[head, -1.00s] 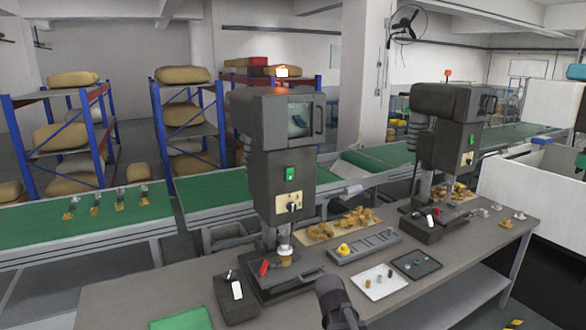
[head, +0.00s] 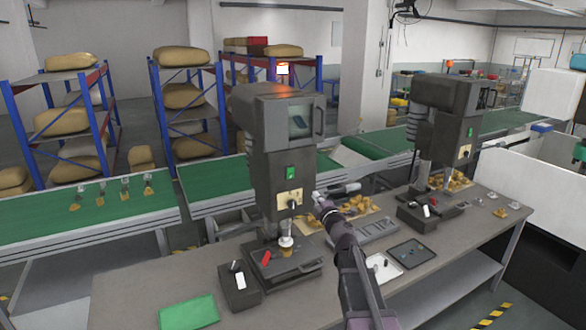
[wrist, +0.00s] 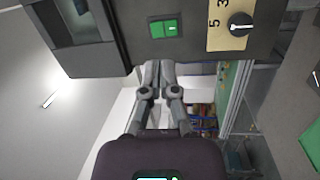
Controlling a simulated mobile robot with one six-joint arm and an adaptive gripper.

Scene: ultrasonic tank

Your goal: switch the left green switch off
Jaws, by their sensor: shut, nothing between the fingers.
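The left green switch (head: 290,172) is on the front of the left grey press (head: 270,145), above a beige dial plate (head: 289,199). In the wrist view the green switch (wrist: 165,28) shows on the dark press face, with a small white mark at its right. My gripper (head: 318,196) is in front of the left press, to the right of and a little lower than the switch. In the wrist view my gripper (wrist: 156,66) has its fingers shut and empty, with the tips just below the switch in the picture. I cannot tell whether they touch the press.
A black dial (wrist: 240,24) sits beside the switch. A second press (head: 440,120) with its own green switch stands at the right. The bench (head: 190,265) holds a green cloth (head: 187,312), a black control box (head: 238,287) and trays. Green conveyors (head: 85,215) run behind.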

